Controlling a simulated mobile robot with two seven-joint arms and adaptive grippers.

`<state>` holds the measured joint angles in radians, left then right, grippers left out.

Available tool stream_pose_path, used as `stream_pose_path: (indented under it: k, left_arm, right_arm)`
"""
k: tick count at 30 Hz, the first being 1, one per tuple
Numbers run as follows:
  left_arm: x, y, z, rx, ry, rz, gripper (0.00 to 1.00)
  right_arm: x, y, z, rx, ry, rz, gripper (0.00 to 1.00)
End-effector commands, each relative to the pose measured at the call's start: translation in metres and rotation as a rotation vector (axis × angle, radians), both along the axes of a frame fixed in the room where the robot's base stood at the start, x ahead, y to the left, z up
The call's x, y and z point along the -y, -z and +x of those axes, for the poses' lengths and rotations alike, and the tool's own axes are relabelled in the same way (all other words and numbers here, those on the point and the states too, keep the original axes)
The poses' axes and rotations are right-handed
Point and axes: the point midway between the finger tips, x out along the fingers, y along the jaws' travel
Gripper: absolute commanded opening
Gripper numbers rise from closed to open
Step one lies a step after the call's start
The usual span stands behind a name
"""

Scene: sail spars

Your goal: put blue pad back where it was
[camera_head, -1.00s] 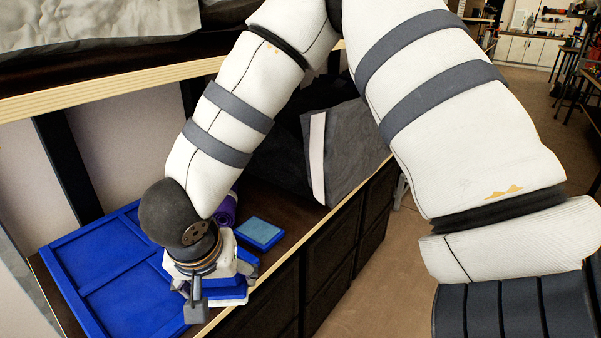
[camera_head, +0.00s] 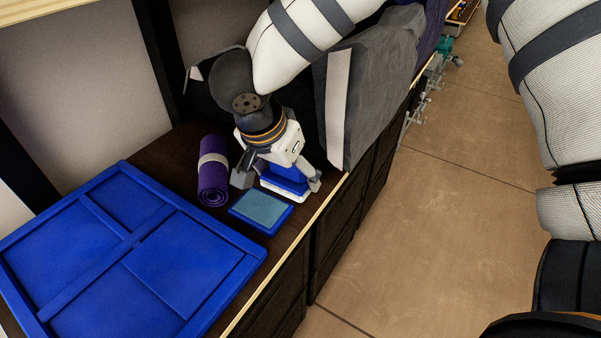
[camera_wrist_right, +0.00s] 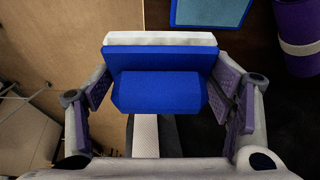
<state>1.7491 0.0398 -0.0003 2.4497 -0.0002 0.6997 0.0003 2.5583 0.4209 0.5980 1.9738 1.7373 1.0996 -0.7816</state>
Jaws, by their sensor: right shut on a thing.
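The blue pad (camera_head: 284,179), a blue block with a raised blue grip and a white underside, is held in my right gripper (camera_head: 276,181). In the right wrist view, the blue pad (camera_wrist_right: 160,92) sits between the two fingers of the gripper (camera_wrist_right: 160,100), with its white layer on the far side. It is over the front edge of the dark shelf, beside the grey draped bundle. I cannot tell whether its underside touches the shelf. My left gripper is not in view.
A blue pad with a pale teal top (camera_head: 261,211) lies just left of the held pad. A purple roll (camera_head: 212,170) with a light band and a large blue divided tray (camera_head: 127,244) lie farther left. The grey bundle (camera_head: 373,92) is close on the right.

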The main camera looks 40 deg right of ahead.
Motion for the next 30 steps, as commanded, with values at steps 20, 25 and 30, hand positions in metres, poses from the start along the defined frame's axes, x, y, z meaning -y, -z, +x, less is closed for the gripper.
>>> stream_pose_path:
  k: [20,25,30]
  left_arm:
    - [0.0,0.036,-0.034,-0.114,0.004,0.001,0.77]
    - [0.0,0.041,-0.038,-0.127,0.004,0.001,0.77]
    - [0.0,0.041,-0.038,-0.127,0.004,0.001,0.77]
  right_arm:
    - [0.08,0.094,0.108,-0.001,0.035,-0.002,0.44]
    - [0.084,0.122,0.113,-0.003,0.034,-0.002,0.44]
    - [0.084,0.128,0.114,0.004,0.033,-0.001,0.44]
